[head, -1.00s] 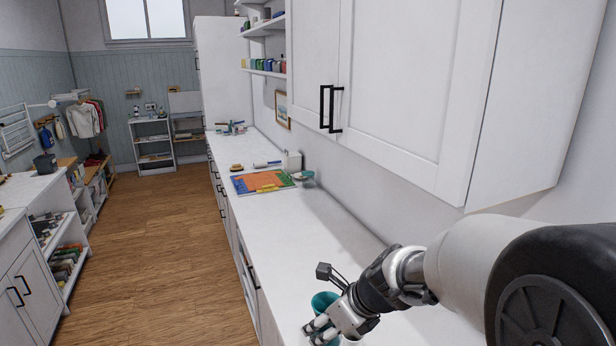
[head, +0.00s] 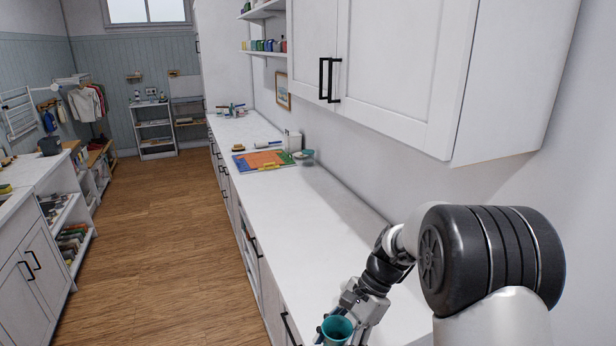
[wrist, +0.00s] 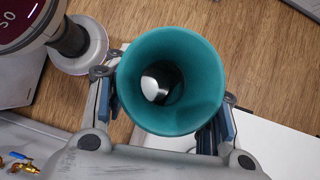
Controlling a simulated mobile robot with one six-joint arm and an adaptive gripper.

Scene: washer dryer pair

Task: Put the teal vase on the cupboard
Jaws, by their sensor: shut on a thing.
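The teal vase (head: 337,326) is at the bottom of the head view, cut off by the lower frame edge. My gripper (head: 352,312) is shut on it. In the wrist view I look down into the vase's round open mouth (wrist: 172,40), with a finger of my gripper (wrist: 170,118) on each side. The vase is upright or nearly so. Its base is hidden. A white wall cupboard (head: 393,75) with black handles hangs at the upper right, its doors shut. A white low cupboard (head: 32,265) with black handles stands at the left.
The long white counter (head: 320,230) has a clear near part. Farther along it are a colourful board (head: 265,160), a small bowl (head: 304,158) and a white box (head: 292,142). The wooden floor (head: 165,240) between the two sides is free.

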